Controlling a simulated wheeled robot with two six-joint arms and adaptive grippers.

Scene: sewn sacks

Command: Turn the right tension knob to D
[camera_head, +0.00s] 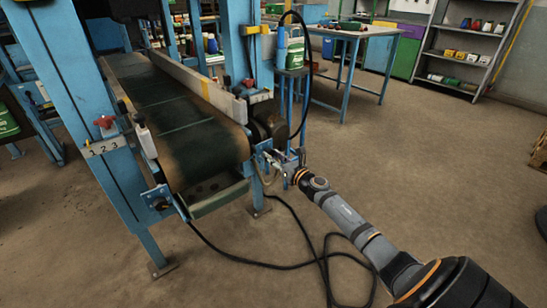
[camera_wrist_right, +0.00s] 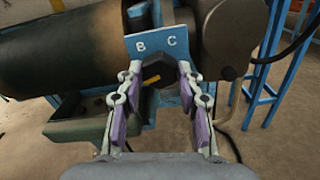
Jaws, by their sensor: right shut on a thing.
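The right tension knob (camera_wrist_right: 158,66) is dark and sits in front of a blue plate (camera_wrist_right: 157,46) in the right wrist view. The plate shows white letters B and C near its top edge; no D or A is visible. A yellow mark (camera_wrist_right: 152,79) on the knob lies slanted, nearly level; I cannot tell which letter it points to. My right gripper (camera_wrist_right: 158,73) has its fingers on both sides of the knob, shut on it. In the head view my right gripper (camera_head: 275,158) is at the right front corner of the conveyor. My left gripper is out of view.
The conveyor belt (camera_head: 185,125) lies left of my right arm, between blue posts (camera_head: 85,120). Another dark knob (camera_head: 160,203) is on the left side. A black cable (camera_head: 270,265) lies on the floor. A workbench (camera_head: 350,33) and shelves (camera_head: 470,40) stand behind.

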